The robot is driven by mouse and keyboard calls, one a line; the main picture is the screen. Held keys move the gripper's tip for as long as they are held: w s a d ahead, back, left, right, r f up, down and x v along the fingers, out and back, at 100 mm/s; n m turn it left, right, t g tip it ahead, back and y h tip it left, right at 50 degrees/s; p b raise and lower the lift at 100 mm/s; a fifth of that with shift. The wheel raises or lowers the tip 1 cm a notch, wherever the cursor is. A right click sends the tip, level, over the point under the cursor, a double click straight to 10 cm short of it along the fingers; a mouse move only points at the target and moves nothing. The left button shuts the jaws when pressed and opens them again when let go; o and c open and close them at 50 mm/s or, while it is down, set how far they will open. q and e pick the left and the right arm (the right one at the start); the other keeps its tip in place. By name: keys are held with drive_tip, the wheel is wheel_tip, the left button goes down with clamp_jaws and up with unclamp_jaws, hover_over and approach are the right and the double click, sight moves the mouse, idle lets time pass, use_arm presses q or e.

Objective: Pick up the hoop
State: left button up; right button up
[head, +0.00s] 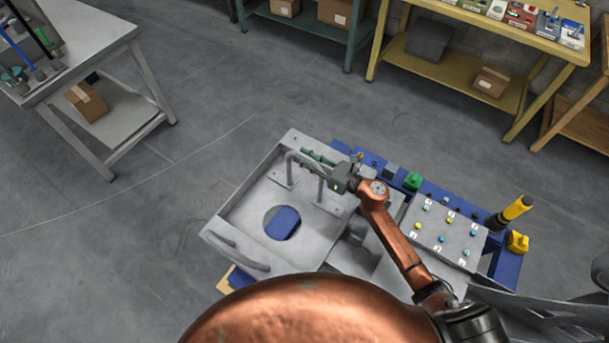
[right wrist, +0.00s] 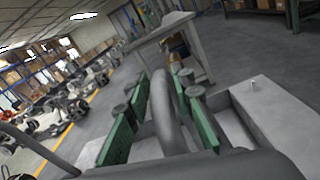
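The hoop (head: 291,168) is a grey arched bar standing upright on a light grey open chassis tray (head: 240,190). My right gripper (head: 318,158) reaches in from the right at the hoop's upper part. In the right wrist view the hoop (right wrist: 164,105) rises between the two green-padded fingers of my right gripper (right wrist: 163,118). The fingers are apart, one on each side of the bar, with gaps visible. The hoop's feet are partly hidden in the wrist view. My left gripper is not in view.
A blue oval (head: 283,223) shows through a round opening in the tray floor. Curved grey bars (head: 250,263) lie at the tray's near edge.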

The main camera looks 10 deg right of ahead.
clamp_jaws()
idle(0.3)
drive_tip(key=shift+r, duration=0.1)
